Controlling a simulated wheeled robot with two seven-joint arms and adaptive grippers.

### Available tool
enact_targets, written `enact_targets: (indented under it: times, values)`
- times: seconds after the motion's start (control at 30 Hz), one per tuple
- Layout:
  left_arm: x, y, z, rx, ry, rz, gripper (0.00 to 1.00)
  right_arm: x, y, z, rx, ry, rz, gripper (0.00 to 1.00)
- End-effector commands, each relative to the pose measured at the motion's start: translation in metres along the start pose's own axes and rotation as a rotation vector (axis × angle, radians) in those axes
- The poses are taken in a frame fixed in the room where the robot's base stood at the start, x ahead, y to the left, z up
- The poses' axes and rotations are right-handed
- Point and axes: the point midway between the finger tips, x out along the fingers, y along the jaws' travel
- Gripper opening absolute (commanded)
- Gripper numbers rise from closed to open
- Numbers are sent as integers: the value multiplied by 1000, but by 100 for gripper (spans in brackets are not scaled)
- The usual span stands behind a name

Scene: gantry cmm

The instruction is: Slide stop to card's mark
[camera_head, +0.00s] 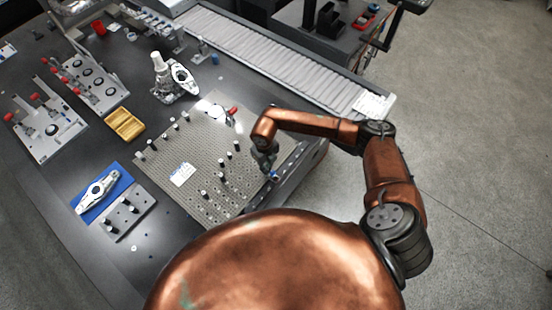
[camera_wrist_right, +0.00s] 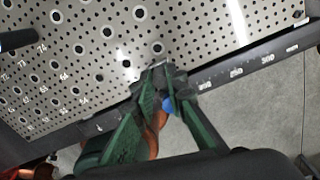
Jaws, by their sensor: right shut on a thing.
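The perforated fixture plate (camera_head: 158,158) lies on the dark bench, with a rail (camera_head: 297,157) along its right edge. In the wrist view the rail (camera_wrist_right: 236,72) carries white scale numbers, seemingly in steps of 50 up to 300. The stop, a small part with a blue knob (camera_wrist_right: 168,105), is on this rail. My right gripper (camera_head: 270,172) is shut on the stop; its green fingers (camera_wrist_right: 165,92) flank the knob and hide much of it. A white card (camera_head: 183,174) lies on the plate; its writing is too small to read. My left gripper is out of view.
Several dark pins (camera_head: 221,176) stand on the plate. A yellow tray (camera_head: 124,125), a blue mat (camera_head: 103,193) and a white-and-grey fixture (camera_head: 170,78) stand left of and behind it. A roller conveyor (camera_head: 270,55) runs behind. Open floor lies to the right.

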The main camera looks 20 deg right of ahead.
Motion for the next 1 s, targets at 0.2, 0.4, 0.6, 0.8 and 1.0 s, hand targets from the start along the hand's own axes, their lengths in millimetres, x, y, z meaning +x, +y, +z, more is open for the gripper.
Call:
enact_targets:
  times: [0.2, 0.4, 0.6, 0.8, 1.0]
  values:
    - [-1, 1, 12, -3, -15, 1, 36, 0, 2, -1, 2, 0, 0, 0]
    - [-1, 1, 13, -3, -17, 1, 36, 0, 1, -1, 3, -1, 0, 18]
    - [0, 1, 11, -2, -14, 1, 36, 0, 0, -1, 4, -1, 0, 30]
    - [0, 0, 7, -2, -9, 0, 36, 0, 0, -1, 4, -1, 0, 30]
    - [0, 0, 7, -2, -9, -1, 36, -15, 0, 0, 4, -3, -1, 30]
